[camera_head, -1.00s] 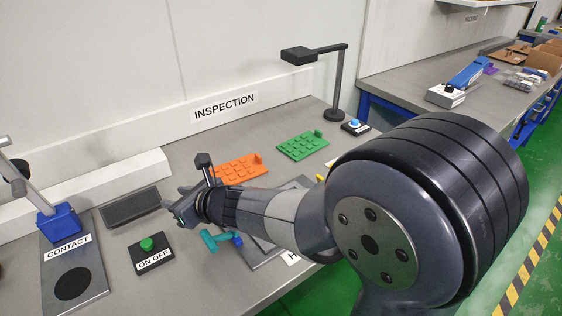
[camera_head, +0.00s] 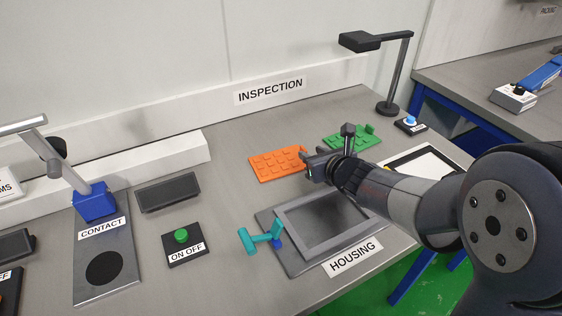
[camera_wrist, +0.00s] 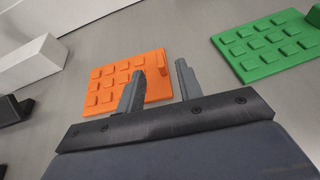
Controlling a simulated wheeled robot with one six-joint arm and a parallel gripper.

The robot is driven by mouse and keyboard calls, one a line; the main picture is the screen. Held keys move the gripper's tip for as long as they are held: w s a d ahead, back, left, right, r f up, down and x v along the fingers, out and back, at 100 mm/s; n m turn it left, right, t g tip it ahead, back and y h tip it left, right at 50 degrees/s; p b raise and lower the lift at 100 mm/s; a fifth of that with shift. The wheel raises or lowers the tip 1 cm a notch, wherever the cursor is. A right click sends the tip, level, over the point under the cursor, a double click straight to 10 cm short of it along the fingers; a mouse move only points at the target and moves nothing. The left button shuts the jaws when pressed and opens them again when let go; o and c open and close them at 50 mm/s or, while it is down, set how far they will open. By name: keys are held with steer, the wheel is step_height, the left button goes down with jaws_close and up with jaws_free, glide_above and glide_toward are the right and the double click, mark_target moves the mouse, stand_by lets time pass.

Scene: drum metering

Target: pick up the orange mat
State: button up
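The orange mat (camera_head: 277,164) lies flat on the grey bench below the INSPECTION sign, with rows of raised blocks on it. It also shows in the wrist view (camera_wrist: 110,87), where a small raised tab stands at its upper right corner. My gripper (camera_head: 308,165) is at the mat's right end in the head view and hides part of that end. In the wrist view my gripper (camera_wrist: 159,76) is open, with two fingers apart and nothing between them. The left finger overlaps the mat's right part in the picture, and the right finger is beside the mat. The height above the mat is unclear.
A green mat (camera_head: 352,138) lies to the right, partly behind my arm. The HOUSING fixture (camera_head: 285,259) with a teal handle (camera_head: 247,241) is in front. A lamp (camera_head: 398,75) stands at the back right. An ON OFF button box (camera_head: 184,250) is left.

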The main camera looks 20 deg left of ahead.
mark_target(305, 150)
steer(key=shift+x, duration=2.2)
steer(key=shift+f, duration=0.1)
steer(key=shift+c, duration=0.2)
jaws_close()
